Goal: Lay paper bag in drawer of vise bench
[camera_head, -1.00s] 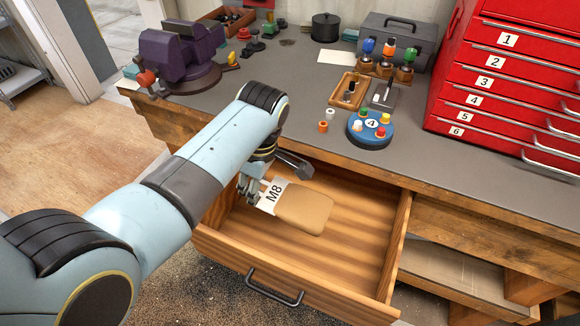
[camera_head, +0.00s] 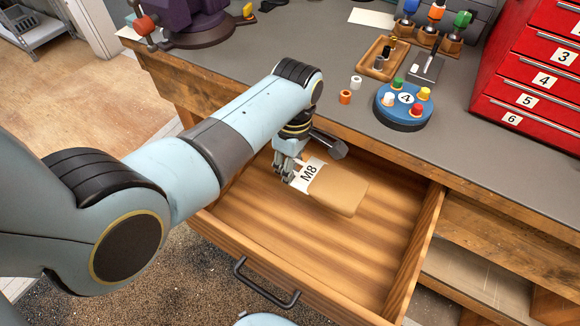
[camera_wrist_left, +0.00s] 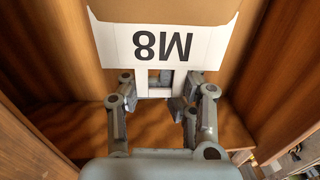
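The brown paper bag (camera_head: 338,189) has a white label reading M8. In the head view it is over the open wooden drawer (camera_head: 262,222) of the vise bench (camera_head: 290,100). My left gripper (camera_head: 296,175) is shut on the bag's label end. The left wrist view shows the fingers (camera_wrist_left: 166,90) at the label's edge, with the bag (camera_wrist_left: 165,12) reaching past them between the drawer walls. Whether the bag touches the drawer floor I cannot tell. The drawer looks otherwise empty. The purple vise (camera_head: 190,20) is at the upper left. My right gripper is not in view.
A blue round tray (camera_head: 402,120) marked 4, an orange ring (camera_head: 345,97), a white ring (camera_head: 356,82) and a small wooden tray (camera_head: 372,71) stand on the bench top behind the drawer. A red numbered drawer cabinet (camera_head: 525,85) is at the right.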

